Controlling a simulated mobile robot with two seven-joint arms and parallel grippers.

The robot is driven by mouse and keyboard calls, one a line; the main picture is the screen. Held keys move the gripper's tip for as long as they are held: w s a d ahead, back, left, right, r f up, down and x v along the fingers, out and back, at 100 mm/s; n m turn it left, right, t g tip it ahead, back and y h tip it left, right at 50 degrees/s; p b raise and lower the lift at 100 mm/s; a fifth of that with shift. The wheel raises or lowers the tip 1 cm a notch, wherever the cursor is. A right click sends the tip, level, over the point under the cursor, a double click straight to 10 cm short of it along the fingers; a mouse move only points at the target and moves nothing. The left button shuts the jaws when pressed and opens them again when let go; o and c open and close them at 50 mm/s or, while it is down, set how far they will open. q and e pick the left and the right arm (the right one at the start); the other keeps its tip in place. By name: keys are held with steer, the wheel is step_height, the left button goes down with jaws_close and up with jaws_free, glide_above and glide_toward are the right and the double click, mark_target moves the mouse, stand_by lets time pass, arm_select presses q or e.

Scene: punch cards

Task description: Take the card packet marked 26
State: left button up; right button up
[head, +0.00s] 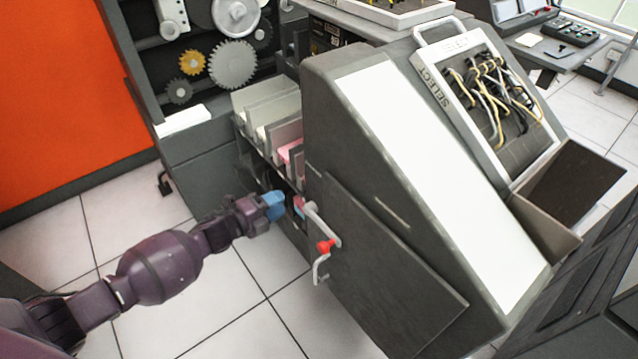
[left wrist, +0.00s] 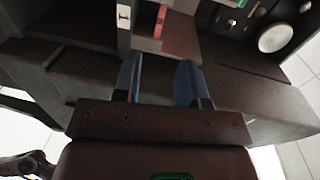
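A pink card packet (head: 290,152) sits in a slot of the grey card rack (head: 262,112) on the side of the dark machine. A pink strip (left wrist: 159,22) shows beyond my fingers in the left wrist view. I cannot read the number 26 on any packet. My left gripper (head: 277,205) has blue fingers and is below the pink packet, beside the machine's side. In the left wrist view the left gripper (left wrist: 159,80) has its two fingers apart with nothing between them. My right gripper is not in view.
A handle with a red knob (head: 325,246) sticks out near my left gripper. The sloped machine (head: 390,200) with its white panel stands to the right. A cabinet with gears (head: 232,64) stands behind. Tiled floor (head: 215,300) lies clear below the arm.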

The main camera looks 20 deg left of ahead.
arm_select(q)
steer(key=shift+m, duration=0.3)
steer(key=b+x, duration=0.3)
steer(key=x, duration=0.8)
steer(key=shift+w+d+f, duration=0.1)
steer(key=shift+w, duration=0.15)
steer(key=shift+w+d+b, duration=0.35)
steer(key=shift+w+b, duration=0.05)
steer(key=shift+w, duration=0.05)
steer(key=shift+w+d, duration=0.25)
steer(key=shift+w, duration=0.1)
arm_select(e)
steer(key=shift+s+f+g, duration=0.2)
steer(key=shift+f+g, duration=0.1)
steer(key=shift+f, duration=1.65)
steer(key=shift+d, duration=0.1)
arm_select(q)
steer(key=c, duration=0.7)
jaws_close()
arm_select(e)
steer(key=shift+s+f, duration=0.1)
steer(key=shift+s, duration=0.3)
arm_select(q)
steer(key=shift+s, duration=0.1)
